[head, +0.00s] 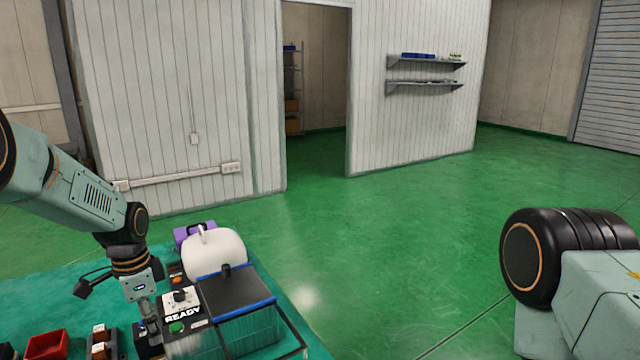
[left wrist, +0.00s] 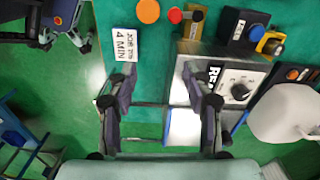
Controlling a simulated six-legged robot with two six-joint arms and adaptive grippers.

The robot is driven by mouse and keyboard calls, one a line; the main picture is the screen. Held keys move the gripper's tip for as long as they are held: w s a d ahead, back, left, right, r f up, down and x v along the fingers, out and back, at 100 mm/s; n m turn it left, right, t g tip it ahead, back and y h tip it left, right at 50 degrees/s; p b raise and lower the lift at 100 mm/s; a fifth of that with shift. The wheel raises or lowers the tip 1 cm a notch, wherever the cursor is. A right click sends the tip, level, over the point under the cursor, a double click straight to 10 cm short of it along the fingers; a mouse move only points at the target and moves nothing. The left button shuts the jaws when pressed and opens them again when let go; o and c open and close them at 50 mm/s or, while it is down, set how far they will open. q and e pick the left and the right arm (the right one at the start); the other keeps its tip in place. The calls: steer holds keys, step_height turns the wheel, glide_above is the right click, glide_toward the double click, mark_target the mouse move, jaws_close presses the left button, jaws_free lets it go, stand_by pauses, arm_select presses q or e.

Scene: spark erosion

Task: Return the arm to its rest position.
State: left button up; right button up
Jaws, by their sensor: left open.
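My left arm (head: 92,197) comes in from the left in the head view and reaches down over the green bench. My left gripper (head: 150,322) hangs at the left side of the machine with the READY label (head: 183,318). In the left wrist view my left gripper (left wrist: 158,85) has its fingers wide apart, with nothing between them. The dial panel (left wrist: 236,84) lies right of the fingers there. A part of my right arm (head: 575,265) shows at the right of the head view; its gripper is out of view.
A dark-lidded clear tank (head: 238,290) and a white rounded vessel (head: 214,250) stand right of my left gripper. A red bin (head: 46,344) sits at the bench's left. A "4 MIN" card (left wrist: 124,44) lies near the fingers. Green floor (head: 400,220) is clear beyond.

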arm_select(q)
steer(key=s+d+f+n, duration=0.3)
steer(key=s+d+f, duration=0.1)
steer(key=s+f, duration=0.45)
steer(key=s+d+f+n, duration=0.2)
steer(key=s+d+f, duration=0.2)
steer(key=s+f, duration=0.45)
steer(key=s+d+f+n, duration=0.1)
steer(key=s+n, duration=0.2)
steer(key=s, duration=0.8)
steer(key=s+d+f+n, duration=0.1)
steer(key=s+f+n, duration=0.15)
steer(key=s, duration=0.75)
step_height(320, 180, down, 11)
steer(key=b, duration=1.2)
steer(key=shift+w+d+f+b, duration=0.15)
steer(key=shift+b, duration=0.25)
arm_select(e)
step_height(320, 180, down, 13)
steer(key=shift+w, duration=0.35)
arm_select(q)
steer(key=shift+n, duration=0.25)
arm_select(e)
steer(key=shift+s+r, duration=0.1)
steer(key=shift+r, duration=0.05)
